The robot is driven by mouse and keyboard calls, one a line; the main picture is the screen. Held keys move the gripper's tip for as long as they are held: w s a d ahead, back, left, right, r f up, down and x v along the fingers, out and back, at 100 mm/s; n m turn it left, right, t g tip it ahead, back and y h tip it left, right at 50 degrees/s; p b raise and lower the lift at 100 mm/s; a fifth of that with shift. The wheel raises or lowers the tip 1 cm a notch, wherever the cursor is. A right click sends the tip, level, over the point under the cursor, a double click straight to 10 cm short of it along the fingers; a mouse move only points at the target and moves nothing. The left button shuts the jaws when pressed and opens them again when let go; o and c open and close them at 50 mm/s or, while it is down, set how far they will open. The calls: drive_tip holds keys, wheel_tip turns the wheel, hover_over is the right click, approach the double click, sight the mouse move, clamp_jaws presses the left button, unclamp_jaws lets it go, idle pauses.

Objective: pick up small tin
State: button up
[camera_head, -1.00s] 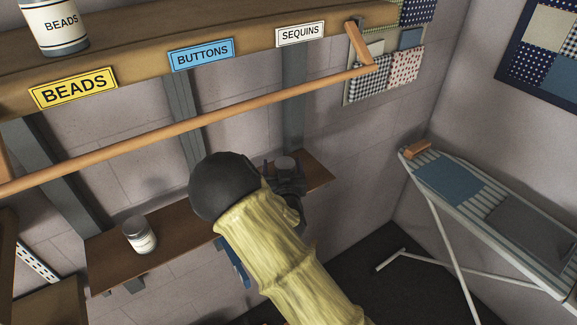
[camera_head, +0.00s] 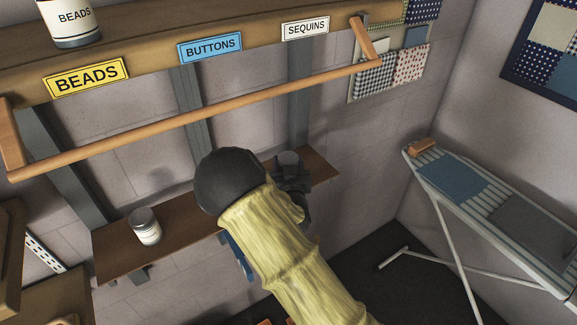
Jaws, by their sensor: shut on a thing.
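My gripper (camera_head: 291,178) is at the right part of the lower wooden shelf and is shut on a small tin (camera_head: 288,157). My arm, in a yellow sleeve with a dark round joint, covers the middle of the shelf. A second small tin (camera_head: 146,230), pale with a grey lid, stands upright on the left part of that shelf, apart from my gripper.
The lower shelf (camera_head: 118,254) is fixed to the wall. Above it runs a wooden rail (camera_head: 150,132) under an upper shelf labelled BEADS, BUTTONS and SEQUINS. A tin marked BEADS (camera_head: 70,22) stands up there. An ironing board (camera_head: 480,205) is at the right.

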sight(290, 155)
drive_tip(key=shift+s+d+r+b, duration=0.25)
drive_tip(key=shift+s+r+b, duration=0.05)
drive_tip(key=shift+b, duration=0.35)
wheel_tip(290, 155, up, 7)
drive_tip(key=shift+f+b, duration=0.15)
drive_tip(key=shift+b, duration=1)
drive_tip(key=s+d+b, duration=1)
drive_tip(key=s+b, duration=0.6)
drive_tip(key=shift+d+f, duration=0.15)
drive_tip(key=shift+d, duration=0.25)
